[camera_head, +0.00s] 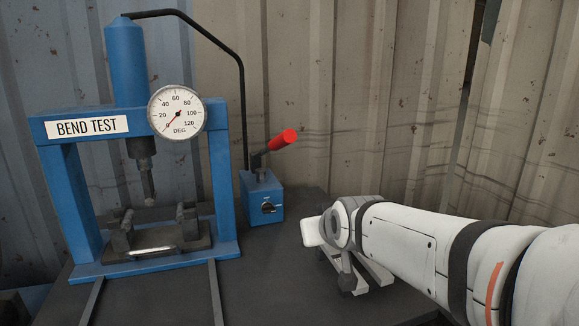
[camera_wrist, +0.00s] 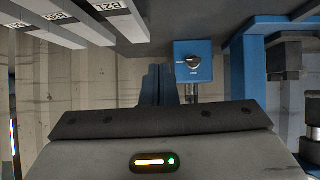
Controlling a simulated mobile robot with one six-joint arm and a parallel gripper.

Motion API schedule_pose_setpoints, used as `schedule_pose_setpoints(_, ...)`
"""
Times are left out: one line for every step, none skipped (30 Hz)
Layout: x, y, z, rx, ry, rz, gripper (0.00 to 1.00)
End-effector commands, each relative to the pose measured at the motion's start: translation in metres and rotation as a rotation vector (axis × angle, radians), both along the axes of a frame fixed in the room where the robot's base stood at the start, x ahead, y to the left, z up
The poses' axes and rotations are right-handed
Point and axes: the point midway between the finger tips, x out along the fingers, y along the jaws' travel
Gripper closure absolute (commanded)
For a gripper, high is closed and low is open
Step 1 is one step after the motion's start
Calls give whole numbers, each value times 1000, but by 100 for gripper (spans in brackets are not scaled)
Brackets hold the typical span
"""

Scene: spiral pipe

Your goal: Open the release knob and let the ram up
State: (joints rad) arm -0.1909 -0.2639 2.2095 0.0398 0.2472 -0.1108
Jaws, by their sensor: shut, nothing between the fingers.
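The blue pump block (camera_head: 262,197) stands on the bench, right of the press, with a dark release knob (camera_head: 268,208) on its front face. A red-gripped pump lever (camera_head: 283,140) rises from the block at a slant. The ram (camera_head: 148,186) hangs over the lower fixture in the blue press frame (camera_head: 225,150); whether its tip touches anything is unclear. In the upside-down wrist view, the knob (camera_wrist: 193,62) shows beyond my gripper (camera_wrist: 157,86). My gripper is shut and empty, apart from the knob. In the head view, my arm mostly hides the gripper.
A round dial (camera_head: 176,112) on the press has its needle near 0. A black hose (camera_head: 240,75) runs from the cylinder to the pump. Labelled pale bars (camera_wrist: 95,20) lie right of the pump on the dark bench (camera_head: 275,290). A corrugated wall stands behind.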

Motion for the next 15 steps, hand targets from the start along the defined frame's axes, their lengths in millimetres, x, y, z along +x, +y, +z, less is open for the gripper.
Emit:
schedule_pose_setpoints(-14,-12,21,-7,57,-21,100)
schedule_pose_setpoints(-23,-17,23,-11,93,-32,100)
schedule_pose_setpoints(-34,-24,25,-15,141,-48,100)
schedule_pose_setpoints(-43,-30,26,-18,177,-60,100)
schedule_pose_setpoints(-53,-35,28,-21,213,-71,100)
schedule_pose_setpoints(-65,-42,31,-25,259,-88,100)
schedule_pose_setpoints(-75,-47,33,-26,295,-100,100)
schedule_pose_setpoints(-85,-51,36,-28,330,-112,100)
schedule_pose_setpoints(-99,-57,39,-30,378,-129,100)
schedule_pose_setpoints(-109,-61,42,-32,414,-142,100)
schedule_pose_setpoints(-119,-65,45,-34,449,-153,100)
schedule_pose_setpoints(-133,-71,48,-35,495,-169,100)
schedule_pose_setpoints(-142,-74,50,-37,527,-180,100)
schedule_pose_setpoints(-151,-77,53,-37,556,-191,100)
schedule_pose_setpoints(-163,-80,55,-38,593,-205,100)
